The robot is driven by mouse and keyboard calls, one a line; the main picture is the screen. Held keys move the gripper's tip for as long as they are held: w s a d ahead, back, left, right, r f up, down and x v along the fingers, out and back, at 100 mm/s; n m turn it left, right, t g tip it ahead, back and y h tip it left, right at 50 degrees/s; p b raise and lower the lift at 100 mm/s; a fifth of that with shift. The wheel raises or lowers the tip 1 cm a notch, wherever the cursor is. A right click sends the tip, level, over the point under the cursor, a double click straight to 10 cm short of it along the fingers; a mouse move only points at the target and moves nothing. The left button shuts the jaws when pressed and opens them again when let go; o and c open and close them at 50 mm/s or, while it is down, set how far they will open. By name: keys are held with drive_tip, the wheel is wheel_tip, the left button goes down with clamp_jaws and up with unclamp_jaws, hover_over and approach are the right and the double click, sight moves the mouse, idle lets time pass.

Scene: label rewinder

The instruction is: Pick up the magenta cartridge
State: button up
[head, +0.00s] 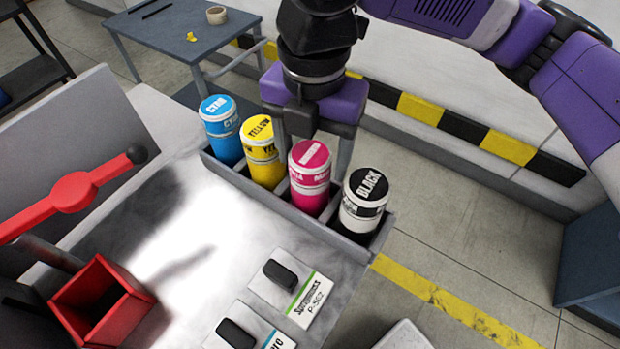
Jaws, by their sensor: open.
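The magenta cartridge (309,178) stands upright in a grey rack (282,206), third from the left, with a pink cap and a white band. My gripper (312,165) is open and points down just above and behind it. One finger shows to the left of the cartridge, near the yellow one, and the other to its right, near the black one. The fingertips are partly hidden, so I cannot tell whether they touch the cartridge. Nothing is held.
The cyan cartridge (222,130), yellow cartridge (264,153) and black cartridge (363,205) stand close by in the same rack. A red lever (72,192) and red open box (98,303) are at the left. Two black-knobbed panels (290,287) lie in front. A blue-grey table (180,40) stands behind.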

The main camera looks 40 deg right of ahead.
drive_tip(key=shift+w+f, duration=0.15)
drive_tip(key=shift+f, duration=2.95)
clamp_jaws()
drive_tip(key=shift+r, duration=0.1)
wheel_tip(320, 180, up, 20)
drive_tip(key=shift+p, duration=0.45)
